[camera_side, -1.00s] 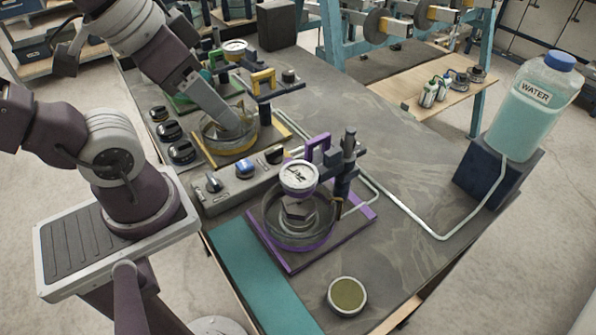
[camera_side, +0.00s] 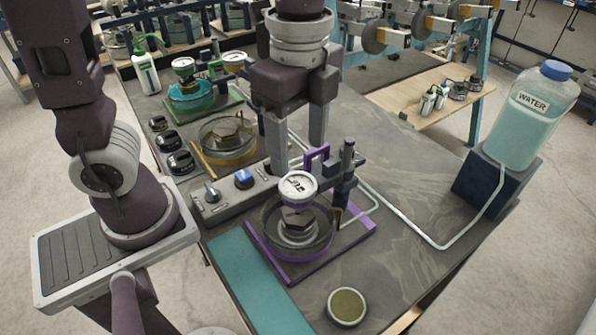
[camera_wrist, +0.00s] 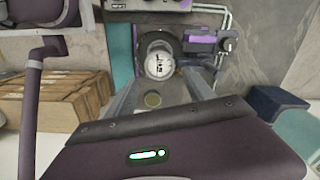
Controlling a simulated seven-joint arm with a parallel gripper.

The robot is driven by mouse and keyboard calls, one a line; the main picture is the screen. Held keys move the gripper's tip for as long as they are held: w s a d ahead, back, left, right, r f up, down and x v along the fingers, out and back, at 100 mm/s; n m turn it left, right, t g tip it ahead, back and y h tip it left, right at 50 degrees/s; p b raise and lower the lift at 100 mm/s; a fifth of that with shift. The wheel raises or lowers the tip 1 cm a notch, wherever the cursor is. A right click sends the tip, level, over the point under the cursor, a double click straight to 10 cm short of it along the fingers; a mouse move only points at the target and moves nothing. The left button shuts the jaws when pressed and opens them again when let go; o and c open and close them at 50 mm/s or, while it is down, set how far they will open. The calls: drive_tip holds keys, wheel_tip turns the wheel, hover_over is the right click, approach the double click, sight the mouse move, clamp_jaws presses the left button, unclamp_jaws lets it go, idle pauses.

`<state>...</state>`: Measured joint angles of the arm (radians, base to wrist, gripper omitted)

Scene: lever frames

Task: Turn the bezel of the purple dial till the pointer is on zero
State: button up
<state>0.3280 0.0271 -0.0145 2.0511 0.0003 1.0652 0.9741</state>
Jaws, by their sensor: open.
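In the wrist view the dial (camera_wrist: 160,64) faces the camera. Its pointer is too small to read. My gripper (camera_side: 298,158) is open and empty, pointing down, with its fingers above and behind the dial in the side view. In the wrist view the fingers (camera_wrist: 160,88) flank the space just below the dial. I see no contact with the bezel.
A purple bracket (camera_side: 317,157) and dark post (camera_side: 347,160) stand close beside the dial. A control box (camera_side: 222,203) with knobs is to the left. Yellow-based (camera_side: 205,165) and green-based (camera_side: 212,108) stations stand behind. A water bottle (camera_side: 530,115) is at right.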

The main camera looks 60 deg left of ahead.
sight(298, 184)
wheel_tip(298, 184, down, 6)
drive_tip(key=shift+f, duration=0.1)
drive_tip(key=shift+a, duration=0.1)
drive_tip(key=c, duration=1.1)
drive_tip(key=n, duration=2.1)
drive_tip(key=shift+n, duration=0.3)
